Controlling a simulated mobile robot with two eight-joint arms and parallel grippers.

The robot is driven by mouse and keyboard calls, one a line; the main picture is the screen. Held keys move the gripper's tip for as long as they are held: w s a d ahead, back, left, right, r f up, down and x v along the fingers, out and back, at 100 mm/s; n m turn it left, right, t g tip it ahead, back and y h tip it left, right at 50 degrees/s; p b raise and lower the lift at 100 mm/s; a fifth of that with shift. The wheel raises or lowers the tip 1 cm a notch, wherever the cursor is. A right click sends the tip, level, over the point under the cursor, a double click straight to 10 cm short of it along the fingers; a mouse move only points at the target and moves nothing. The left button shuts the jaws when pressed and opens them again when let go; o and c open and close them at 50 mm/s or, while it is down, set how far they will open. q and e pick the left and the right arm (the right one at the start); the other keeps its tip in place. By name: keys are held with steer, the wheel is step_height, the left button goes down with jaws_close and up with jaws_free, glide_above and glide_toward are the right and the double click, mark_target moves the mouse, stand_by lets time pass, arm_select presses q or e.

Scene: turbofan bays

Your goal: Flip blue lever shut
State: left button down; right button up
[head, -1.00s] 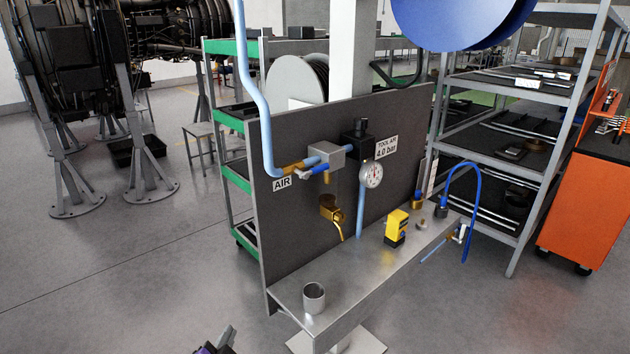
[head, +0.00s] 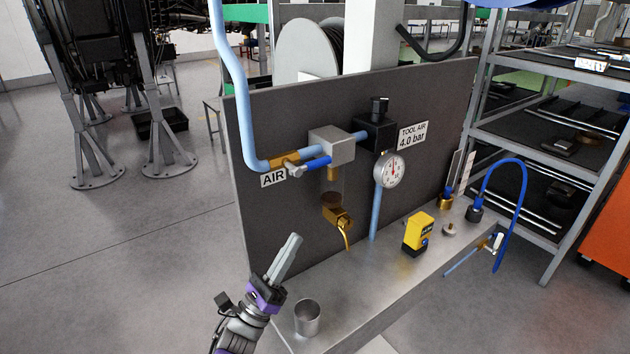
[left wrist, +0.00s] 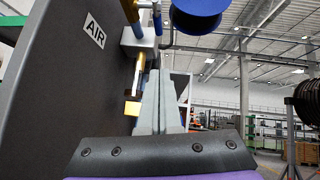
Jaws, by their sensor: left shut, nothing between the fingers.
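The blue lever (head: 318,163) sits on the brass valve (head: 284,159) of the light blue air pipe, beside the AIR label (head: 273,179). It points right, roughly along the pipe, towards the grey filter block (head: 333,144). A blue part near the top of the left wrist view (left wrist: 157,19) looks like the same lever. My left gripper (head: 292,241) is shut and empty, in front of the panel's lower left, below the lever and apart from it. Its fingers (left wrist: 159,75) point up in the left wrist view. My right gripper is not in view.
A brass drain spout (head: 340,222) hangs below the filter, right of my left gripper. A metal cup (head: 307,317) stands on the shelf (head: 372,292) near the gripper. A gauge (head: 389,170) and a yellow device (head: 418,232) are farther right.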

arm_select(q)
steer(key=shift+s+a, duration=0.1)
steer(key=shift+s, duration=0.05)
steer(key=p, duration=0.3)
glide_toward(318, 163)
steer(key=w+d+r, duration=0.2)
steer(key=w+d, duration=0.2)
steer(key=shift+w+r, duration=0.3)
steer(key=shift+r, duration=0.05)
